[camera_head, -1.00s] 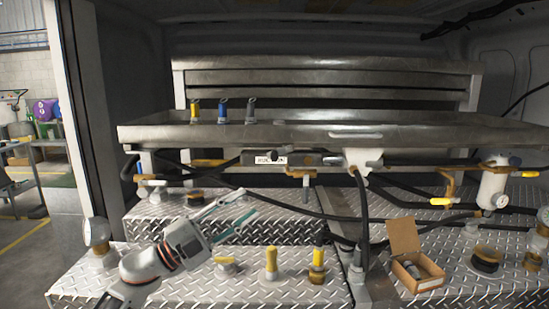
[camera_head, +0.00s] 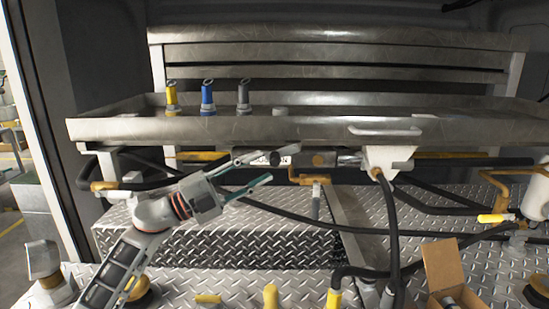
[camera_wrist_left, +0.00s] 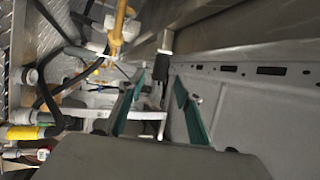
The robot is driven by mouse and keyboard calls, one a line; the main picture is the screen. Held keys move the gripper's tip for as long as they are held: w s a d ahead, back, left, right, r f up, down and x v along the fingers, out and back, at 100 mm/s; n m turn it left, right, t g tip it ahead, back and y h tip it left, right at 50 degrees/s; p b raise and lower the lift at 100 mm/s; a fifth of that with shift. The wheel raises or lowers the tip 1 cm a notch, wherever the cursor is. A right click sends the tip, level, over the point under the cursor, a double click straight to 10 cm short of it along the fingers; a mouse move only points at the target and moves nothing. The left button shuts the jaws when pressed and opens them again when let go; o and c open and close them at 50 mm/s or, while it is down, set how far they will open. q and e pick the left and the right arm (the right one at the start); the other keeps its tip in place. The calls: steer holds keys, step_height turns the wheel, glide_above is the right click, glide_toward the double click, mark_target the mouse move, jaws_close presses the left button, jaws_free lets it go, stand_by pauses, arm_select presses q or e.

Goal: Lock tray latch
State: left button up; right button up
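A long metal tray (camera_head: 290,130) with a front handle (camera_head: 385,130) spans the view. Under its front edge are a labelled bar with a round end (camera_head: 319,158) and a white bracket with a short grey lever (camera_head: 402,165); I cannot tell for certain which part is the latch. My left gripper (camera_head: 277,165) is open and empty just below the tray's front edge, its fingers pointing right and overlapping the labelled bar in the picture. In the left wrist view, the teal-padded fingers (camera_wrist_left: 160,82) are apart, with a dark cylinder with a metal tip (camera_wrist_left: 163,65) beyond them. My right gripper is out of view.
Yellow, blue and grey nozzles (camera_head: 207,97) stand on the tray. Black hoses (camera_head: 392,225) hang below it. An orange-brown fitting (camera_head: 308,178) is near my gripper. An open cardboard box (camera_head: 443,270) sits on the diamond-plate deck (camera_head: 270,270).

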mark_target(274, 160)
arm_select(q)
steer(key=shift+x, duration=2.65)
steer(key=shift+w+f, duration=0.1)
jaws_close()
